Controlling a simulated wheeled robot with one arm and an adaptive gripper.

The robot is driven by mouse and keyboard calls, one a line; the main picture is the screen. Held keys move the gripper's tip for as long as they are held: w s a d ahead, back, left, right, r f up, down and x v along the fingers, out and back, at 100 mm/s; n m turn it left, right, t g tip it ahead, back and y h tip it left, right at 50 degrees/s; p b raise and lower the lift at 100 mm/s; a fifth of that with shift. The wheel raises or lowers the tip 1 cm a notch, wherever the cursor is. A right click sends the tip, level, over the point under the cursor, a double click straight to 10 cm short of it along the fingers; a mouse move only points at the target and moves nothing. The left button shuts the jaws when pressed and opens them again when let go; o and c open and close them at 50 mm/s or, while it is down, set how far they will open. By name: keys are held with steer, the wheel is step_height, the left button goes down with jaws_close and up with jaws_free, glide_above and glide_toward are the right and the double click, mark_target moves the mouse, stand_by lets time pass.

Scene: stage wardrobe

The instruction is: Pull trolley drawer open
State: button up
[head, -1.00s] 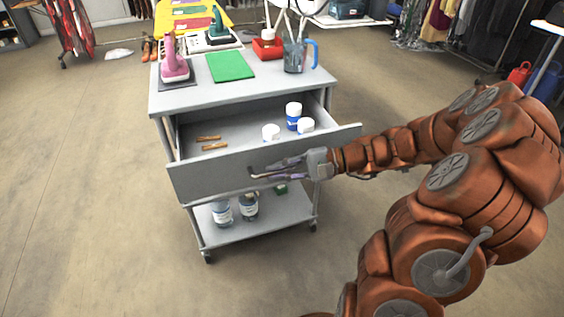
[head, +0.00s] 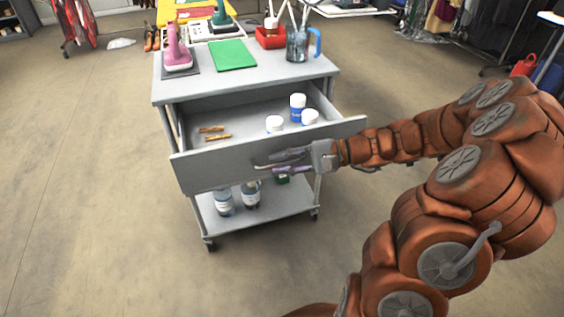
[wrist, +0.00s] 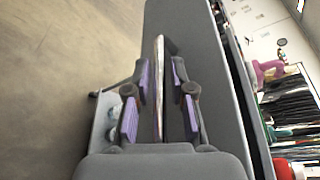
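The grey trolley (head: 180,92) stands in front of me. Its top drawer (head: 215,174) is pulled well out, with its inside showing. My gripper (head: 278,162) is at the right half of the drawer front. In the wrist view the thin metal handle bar (wrist: 159,85) runs between the two purple-padded fingers of my gripper (wrist: 159,105). Gaps show between the bar and both pads, so the fingers look open around it. The drawer front (wrist: 190,25) also fills the middle of the wrist view. In the head view the fingers partly hide the handle.
White-capped bottles (head: 298,107) and small brown sticks (head: 216,138) lie in the drawer. A pink iron (head: 177,52), a green mat (head: 232,55) and a blue-handled jug (head: 297,44) are on top. Floor at left is clear.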

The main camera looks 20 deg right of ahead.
steer(key=v, duration=1.2)
steer(key=shift+a, duration=0.1)
steer(key=s+a+r+n+g+h+p, duration=0.2)
steer(key=s+a+r+n+g+p, duration=0.15)
steer(key=a+r+p, duration=0.35)
steer(key=s+a+r+n+g+h+p, duration=0.35)
steer(key=s+a+r+p, duration=0.2)
steer(key=a, duration=0.35)
steer(key=s+d+r+n+h+p, duration=0.2)
steer(key=s+r+n+h+p, duration=0.2)
steer(key=s+r+h+p, duration=0.4)
steer(key=s+r+p, duration=0.4)
steer(key=p, duration=0.3)
steer(key=shift+s+g+h+p, duration=0.25)
steer(key=shift+g+h+p, duration=0.05)
steer(key=shift+g+h, duration=0.1)
steer(key=shift+d+f, duration=0.1)
steer(key=shift+d, duration=0.05)
